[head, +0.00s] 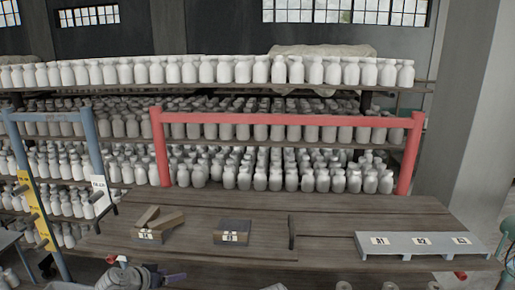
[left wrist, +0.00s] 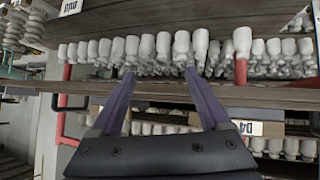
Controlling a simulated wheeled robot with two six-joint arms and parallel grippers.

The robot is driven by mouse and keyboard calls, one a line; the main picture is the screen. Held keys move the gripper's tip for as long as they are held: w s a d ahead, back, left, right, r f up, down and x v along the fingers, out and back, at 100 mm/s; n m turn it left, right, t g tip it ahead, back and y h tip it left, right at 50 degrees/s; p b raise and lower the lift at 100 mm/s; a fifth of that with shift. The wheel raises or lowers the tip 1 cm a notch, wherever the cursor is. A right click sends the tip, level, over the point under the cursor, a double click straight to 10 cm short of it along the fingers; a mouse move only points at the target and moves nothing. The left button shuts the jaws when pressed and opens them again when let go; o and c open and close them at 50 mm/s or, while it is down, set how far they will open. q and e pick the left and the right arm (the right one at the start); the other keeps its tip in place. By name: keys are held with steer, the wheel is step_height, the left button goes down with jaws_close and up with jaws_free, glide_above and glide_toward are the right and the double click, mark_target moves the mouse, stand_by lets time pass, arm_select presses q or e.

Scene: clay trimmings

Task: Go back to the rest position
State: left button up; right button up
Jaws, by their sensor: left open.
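My left gripper (head: 165,277) is low at the front edge of the wooden table (head: 200,262) in the head view, left of centre. In the left wrist view the gripper (left wrist: 160,76) shows two purple fingers spread apart with nothing between them. It touches nothing that I can see. My right gripper does not show in either view.
On the table are a small labelled box (head: 147,235) with brown bars on it, a dark labelled box (head: 232,238), an upright dark plate (head: 291,233) and a grey labelled rack (head: 420,251). A red frame (head: 290,119) stands behind; a blue post (head: 95,150) stands left. Shelves hold several white bottles.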

arm_select(q)
steer(key=s+d+f+m+g+b, duration=0.1)
steer(key=s+d+f+g+b, duration=0.3)
steer(key=d+f, duration=0.35)
steer(key=s+d+f+m+g+b, duration=0.1)
steer(key=s+d+f+g+b, duration=0.2)
steer(key=s+d+f, duration=0.5)
steer(key=s+d+f+n+g+y+b, duration=0.1)
steer(key=s+d+f+g+y+b, duration=0.2)
steer(key=s+d+f+y+b, duration=0.2)
steer(key=s+d+f, duration=0.1)
steer(key=s, duration=0.1)
steer(key=shift+s+y, duration=0.3)
